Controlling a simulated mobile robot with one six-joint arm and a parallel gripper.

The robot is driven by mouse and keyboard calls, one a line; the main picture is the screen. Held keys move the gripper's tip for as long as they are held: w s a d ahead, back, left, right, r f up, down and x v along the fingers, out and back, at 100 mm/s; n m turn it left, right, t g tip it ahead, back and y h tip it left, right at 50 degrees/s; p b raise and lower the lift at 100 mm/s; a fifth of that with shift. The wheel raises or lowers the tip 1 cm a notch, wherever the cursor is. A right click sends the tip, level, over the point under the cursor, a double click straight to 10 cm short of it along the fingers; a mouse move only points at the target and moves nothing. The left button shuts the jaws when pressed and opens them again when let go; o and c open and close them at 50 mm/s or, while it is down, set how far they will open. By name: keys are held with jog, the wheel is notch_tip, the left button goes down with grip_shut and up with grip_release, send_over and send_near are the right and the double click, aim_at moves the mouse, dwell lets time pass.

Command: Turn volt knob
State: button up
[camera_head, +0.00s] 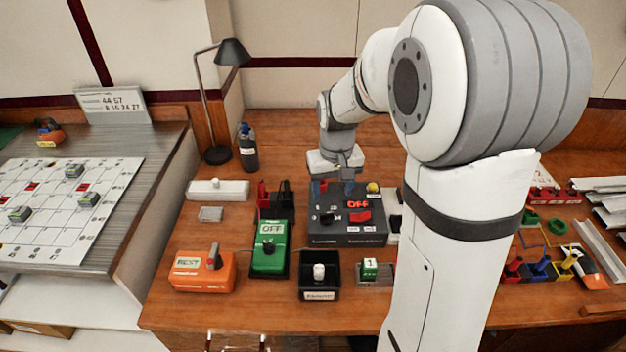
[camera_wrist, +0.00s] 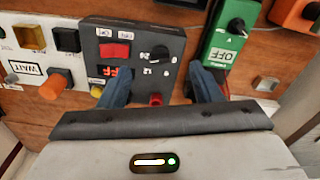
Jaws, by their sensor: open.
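A dark grey panel (camera_head: 347,238) stands on the wooden table, with a red OFF display (camera_head: 358,204), a red switch (camera_head: 360,216) and a small black knob (camera_head: 327,217). In the wrist view the panel (camera_wrist: 112,22) appears turned around, with the black knob (camera_wrist: 160,53) and its tick marks ahead of my fingers. The labels are too small to read, so I cannot confirm this is the volt knob. My gripper (camera_head: 335,187) is open and empty at the panel's far edge; in the wrist view its blue fingers (camera_wrist: 162,80) are apart, with the knob between their lines.
A green OFF box (camera_head: 269,262) with a dial is left of the panel. An orange box (camera_head: 202,273), a black box with a white knob (camera_head: 319,290) and a green block marked 1 (camera_head: 370,268) are in front. A lamp (camera_head: 217,100) and bottle (camera_head: 248,150) stand behind.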

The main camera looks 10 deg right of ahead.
send_near(326, 217)
jog(key=shift+w+d+f+g, duration=0.1)
jog(key=shift+w+f+g, duration=0.15)
jog(key=shift+w, duration=0.45)
notch_tip(326, 217, down, 7)
jog(key=shift+f+p, duration=0.2)
jog(key=shift+p, duration=0.1)
jog(key=shift+c, duration=0.3)
jog(key=c, duration=0.9)
